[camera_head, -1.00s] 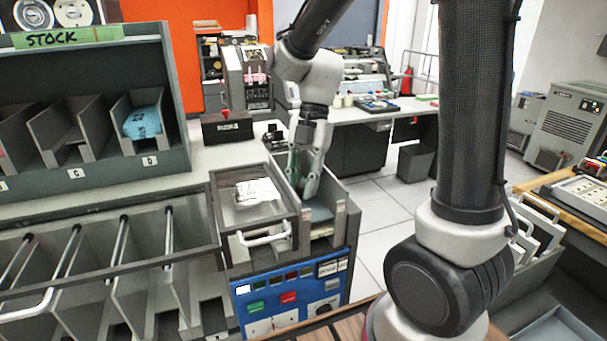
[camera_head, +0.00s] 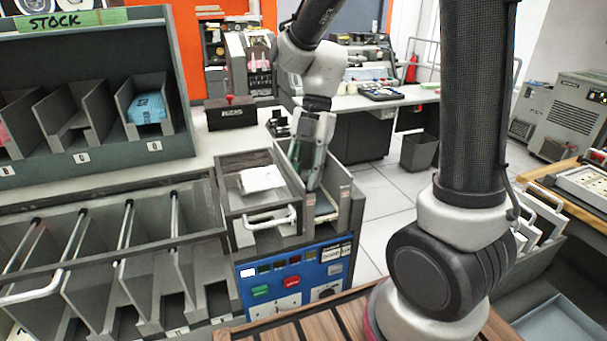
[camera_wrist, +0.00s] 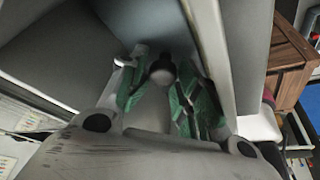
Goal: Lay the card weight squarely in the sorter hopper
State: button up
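The sorter hopper is the narrow open grey bay (camera_head: 343,195) at the right of the sorter's top. My gripper (camera_head: 314,183) points down into it, between its side walls. In the wrist view, my green-padded fingers (camera_wrist: 162,84) are close together on either side of a dark round knob (camera_wrist: 161,71), which looks like the card weight's handle. They appear shut on it, though the contact itself is blurred. A grey flat surface (camera_wrist: 150,22) lies beyond the knob. The weight's plate is mostly hidden, so I cannot tell whether it lies flat or square.
A grey tray (camera_head: 235,215) with white cards (camera_head: 262,179) sits just left of the hopper. The blue control panel (camera_head: 300,268) is below. The stock rack (camera_head: 90,150) stands at the left, with open pockets (camera_head: 90,255) below it.

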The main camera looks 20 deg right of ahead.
jog(key=shift+s+d+f, duration=0.25)
jog(key=shift+d, duration=0.15)
jog(key=v, duration=1.2)
jog(key=shift+w+a+r, duration=0.25)
jog(key=shift+a, duration=0.05)
jog(key=shift+a, duration=0.1)
